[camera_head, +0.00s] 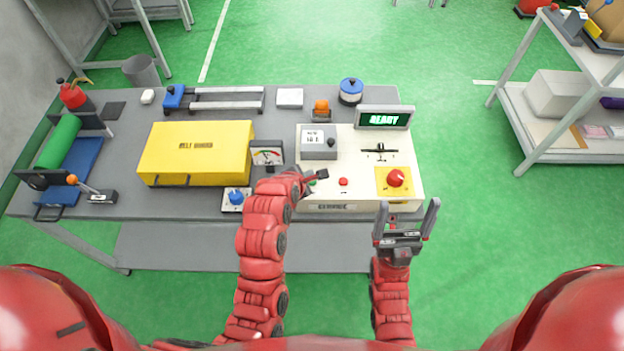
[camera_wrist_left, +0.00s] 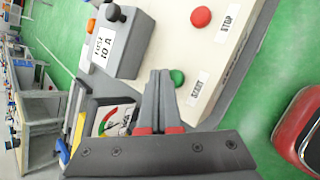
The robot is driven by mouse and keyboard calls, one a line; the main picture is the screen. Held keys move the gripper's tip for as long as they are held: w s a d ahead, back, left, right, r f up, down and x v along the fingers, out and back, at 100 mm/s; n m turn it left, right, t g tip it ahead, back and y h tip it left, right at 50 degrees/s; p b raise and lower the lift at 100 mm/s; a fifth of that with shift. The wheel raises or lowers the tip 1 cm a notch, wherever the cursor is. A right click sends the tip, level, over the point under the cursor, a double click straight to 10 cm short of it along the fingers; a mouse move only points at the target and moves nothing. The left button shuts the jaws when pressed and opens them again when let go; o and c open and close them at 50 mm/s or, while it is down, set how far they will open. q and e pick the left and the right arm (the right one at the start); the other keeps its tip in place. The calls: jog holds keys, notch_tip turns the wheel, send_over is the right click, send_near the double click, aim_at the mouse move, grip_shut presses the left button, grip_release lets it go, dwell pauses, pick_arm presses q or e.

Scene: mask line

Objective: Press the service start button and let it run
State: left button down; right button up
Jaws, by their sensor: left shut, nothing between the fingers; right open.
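The white service panel (camera_head: 362,150) stands at the right end of the grey table. Its green START button (camera_wrist_left: 178,77) shows beside the fingertips in the left wrist view. In the head view my left gripper (camera_head: 320,175) largely hides that button. My left gripper (camera_wrist_left: 160,76) is shut and empty, its tips at the button's left edge in the wrist view; I cannot tell whether they touch it. A red STOP button (camera_wrist_left: 200,17) sits farther along the panel (camera_head: 343,182). The display (camera_head: 384,119) reads READY. My right gripper (camera_head: 406,222) is open and empty in front of the panel.
A red knob (camera_head: 396,178) sits on a yellow plate at the panel's right. A grey box with a black knob (camera_head: 318,142) stands behind the left gripper. A yellow cover (camera_head: 196,150) and a dial gauge (camera_head: 267,156) stand to the left.

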pick_arm(q)
jog(key=shift+f, duration=0.1)
dwell(0.6)
jog(key=shift+f, duration=0.35)
